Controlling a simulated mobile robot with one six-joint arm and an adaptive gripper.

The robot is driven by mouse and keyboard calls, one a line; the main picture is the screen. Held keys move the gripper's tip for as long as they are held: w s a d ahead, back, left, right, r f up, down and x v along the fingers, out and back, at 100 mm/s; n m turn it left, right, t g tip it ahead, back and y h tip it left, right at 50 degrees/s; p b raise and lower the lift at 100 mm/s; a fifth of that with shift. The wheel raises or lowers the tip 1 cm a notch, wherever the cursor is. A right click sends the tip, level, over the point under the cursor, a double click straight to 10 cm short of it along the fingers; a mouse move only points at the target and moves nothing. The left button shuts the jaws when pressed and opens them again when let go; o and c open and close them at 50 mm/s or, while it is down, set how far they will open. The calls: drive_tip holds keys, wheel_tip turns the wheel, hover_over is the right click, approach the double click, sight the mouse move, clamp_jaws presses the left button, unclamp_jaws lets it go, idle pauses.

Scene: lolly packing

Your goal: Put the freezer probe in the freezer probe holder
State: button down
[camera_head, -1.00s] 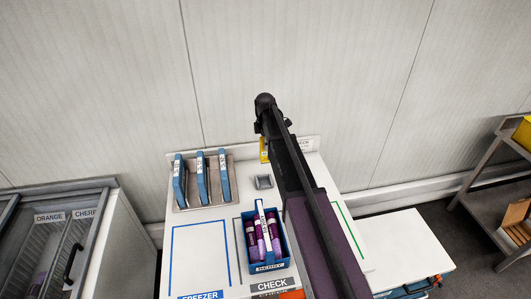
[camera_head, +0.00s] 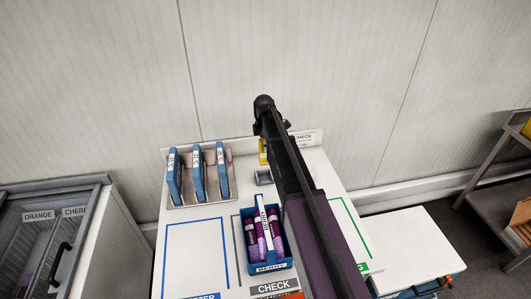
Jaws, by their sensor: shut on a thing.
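A yellow thing, which looks like the freezer probe (camera_head: 263,152), shows just below the dark end of my arm, near the table's back edge. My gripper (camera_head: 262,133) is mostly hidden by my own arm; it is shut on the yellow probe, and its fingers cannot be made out. A small grey block (camera_head: 263,178), which looks like the freezer probe holder, sits on the white table just nearer than the probe. The probe appears close behind it in the picture; whether they touch cannot be told.
A metal rack (camera_head: 232,188) with blue upright packs stands left of the grey block. A blue BERRY box (camera_head: 272,267) with purple lollies stands nearer. A blue-outlined area (camera_head: 195,255) is clear. The wall (camera_head: 320,70) rises behind the table. A freezer (camera_head: 78,235) stands left.

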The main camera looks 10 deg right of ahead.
sight(264, 161)
drive_tip(key=shift+f+b, duration=0.35)
drive_tip(key=shift+f, duration=0.4)
drive_tip(key=shift+f+b, duration=3.35)
drive_tip(key=shift+b, duration=0.05)
drive_tip(key=shift+f+b, duration=0.55)
drive_tip(key=shift+c, duration=1)
unclamp_jaws()
drive_tip(key=shift+r, duration=0.1)
